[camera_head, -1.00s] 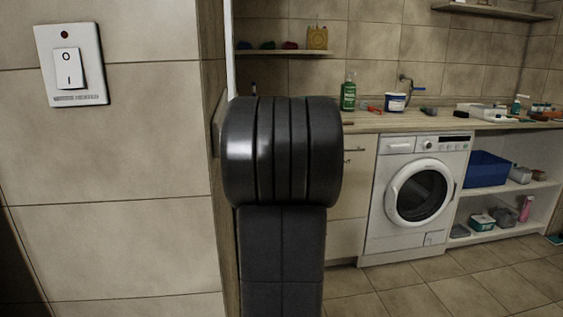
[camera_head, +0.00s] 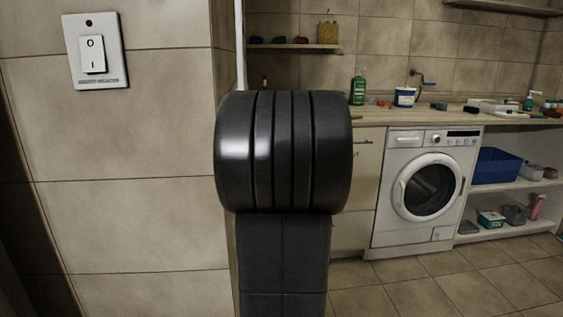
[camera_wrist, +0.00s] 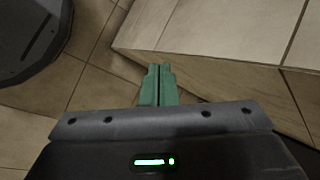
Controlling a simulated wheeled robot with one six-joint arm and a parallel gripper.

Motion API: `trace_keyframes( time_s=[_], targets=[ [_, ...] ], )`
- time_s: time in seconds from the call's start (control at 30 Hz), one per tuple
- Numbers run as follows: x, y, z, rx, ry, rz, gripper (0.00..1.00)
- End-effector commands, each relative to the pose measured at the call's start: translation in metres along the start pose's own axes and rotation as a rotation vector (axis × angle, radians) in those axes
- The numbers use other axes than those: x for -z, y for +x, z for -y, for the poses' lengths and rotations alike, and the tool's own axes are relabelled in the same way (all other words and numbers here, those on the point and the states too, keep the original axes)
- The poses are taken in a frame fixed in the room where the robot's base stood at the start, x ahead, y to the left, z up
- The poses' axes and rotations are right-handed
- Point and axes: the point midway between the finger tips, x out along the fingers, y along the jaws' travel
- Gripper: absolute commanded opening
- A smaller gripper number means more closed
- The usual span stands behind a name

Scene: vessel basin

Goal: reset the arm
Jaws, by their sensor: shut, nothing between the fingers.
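My gripper (camera_wrist: 159,72) shows in the wrist view as two green fingers side by side, shut with nothing between them. It points toward the tiled floor and the foot of a tiled wall or ledge. In the head view my dark arm stands upright in the middle and hides part of the counter and cupboard. My gripper does not show in the head view.
A wall switch (camera_head: 95,51) is on the tiled wall at the left, close by. A wooden counter (camera_head: 455,117) with bottles and a tub (camera_head: 404,97) runs behind, above a washing machine (camera_head: 425,187). A blue bin (camera_head: 495,166) sits on a shelf. The floor (camera_head: 450,280) at the right front is clear.

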Motion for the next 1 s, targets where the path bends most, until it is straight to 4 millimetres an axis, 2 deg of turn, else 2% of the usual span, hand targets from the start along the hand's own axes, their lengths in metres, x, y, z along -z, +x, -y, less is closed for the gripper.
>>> trace_keyframes(
  time_s=[0.2, 0.4, 0.8, 1.0],
  targets=[
    [-0.014, 0.002, -0.019, -0.042, 0.010, 0.042, 0.00],
    [-0.020, 0.003, -0.027, -0.060, 0.014, 0.062, 0.00],
    [-0.021, 0.003, -0.029, -0.064, 0.014, 0.065, 0.00],
    [-0.024, -0.004, -0.028, -0.073, 0.004, 0.053, 0.00]
  ],
)
